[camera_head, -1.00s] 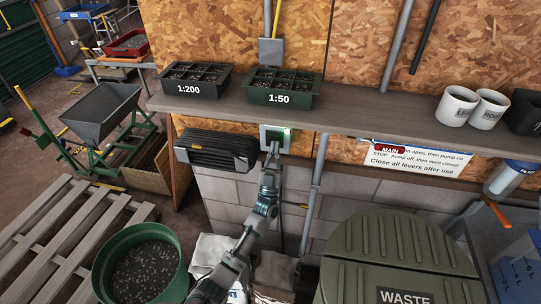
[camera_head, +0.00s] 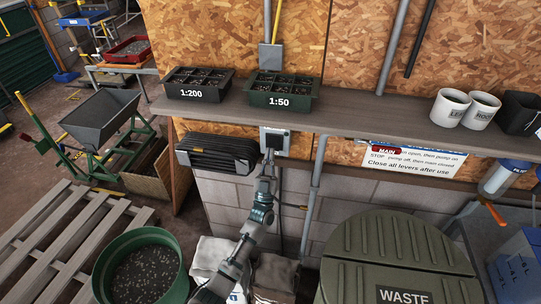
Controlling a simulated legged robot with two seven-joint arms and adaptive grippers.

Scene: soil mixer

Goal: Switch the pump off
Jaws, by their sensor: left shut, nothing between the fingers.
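A small grey switch box (camera_head: 283,139) is mounted on the wall just under the shelf, below the 1:50 tray. My left gripper (camera_head: 270,154) is shut and empty, with its fingertips at the lower left of this box; I cannot tell whether they touch it. The gripper hides part of the box front. A wall sign (camera_head: 415,161) to the right has text about the pump and closing all levers, with a red MAIN label (camera_head: 386,149) over its corner. My right gripper is not in view.
The wooden shelf (camera_head: 350,123) overhangs the box and holds a 1:200 tray (camera_head: 198,84), a 1:50 tray (camera_head: 281,90) and mugs (camera_head: 450,107). Black stacked trays (camera_head: 218,153) hang left of the gripper. A WASTE bin (camera_head: 400,250) and a green bucket (camera_head: 140,265) stand below.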

